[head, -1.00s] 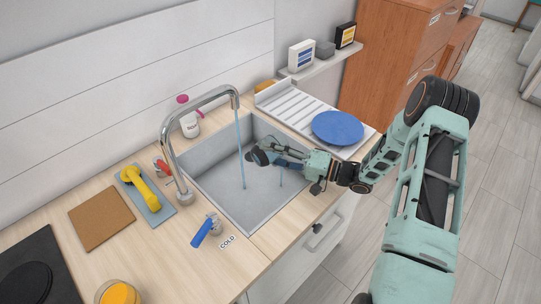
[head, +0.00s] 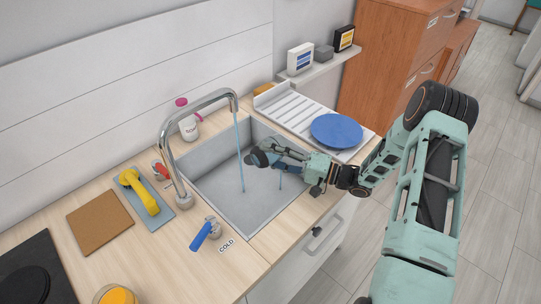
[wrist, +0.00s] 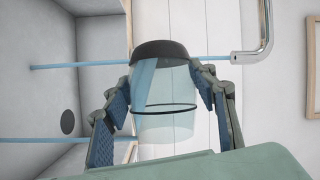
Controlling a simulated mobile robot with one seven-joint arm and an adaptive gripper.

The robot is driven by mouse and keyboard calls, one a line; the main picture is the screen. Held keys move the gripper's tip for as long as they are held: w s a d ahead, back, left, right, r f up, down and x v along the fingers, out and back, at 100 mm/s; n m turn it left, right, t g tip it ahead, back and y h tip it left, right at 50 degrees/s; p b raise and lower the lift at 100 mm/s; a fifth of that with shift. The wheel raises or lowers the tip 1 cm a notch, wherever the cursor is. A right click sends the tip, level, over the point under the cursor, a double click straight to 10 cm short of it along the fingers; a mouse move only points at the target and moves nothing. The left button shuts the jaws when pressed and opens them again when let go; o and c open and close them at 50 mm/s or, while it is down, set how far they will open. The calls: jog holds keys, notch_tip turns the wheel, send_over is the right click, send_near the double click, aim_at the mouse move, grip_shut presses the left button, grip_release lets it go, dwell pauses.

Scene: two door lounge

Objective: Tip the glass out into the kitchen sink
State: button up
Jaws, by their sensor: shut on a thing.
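My gripper (head: 277,154) is shut on the glass, over the kitchen sink (head: 215,187). In the wrist view, the clear glass (wrist: 165,126) sits between my two fingers (wrist: 162,82), with a dark base and a thin black ring. The glass lies tipped over, with bluish water slanting inside it. A thin blue stream (head: 281,181) falls below my gripper into the sink; it also shows in the wrist view (wrist: 65,140), level with the open end. In the head view, the glass is small and partly hidden by my fingers.
The tap (head: 172,140) runs a separate water stream (head: 241,155) close to the glass. A draining rack with a blue plate (head: 337,130) stands right of the sink. A blue cold handle (head: 203,237) is at the front; a yellow-handled tool (head: 140,190) lies to the left.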

dwell(0.3)
jog(key=shift+w+d+r+m+t+y+b, duration=0.25)
jog(key=shift+r+m+t+y+b, duration=0.15)
jog(key=shift+m, duration=0.4)
jog(key=shift+r, duration=0.15)
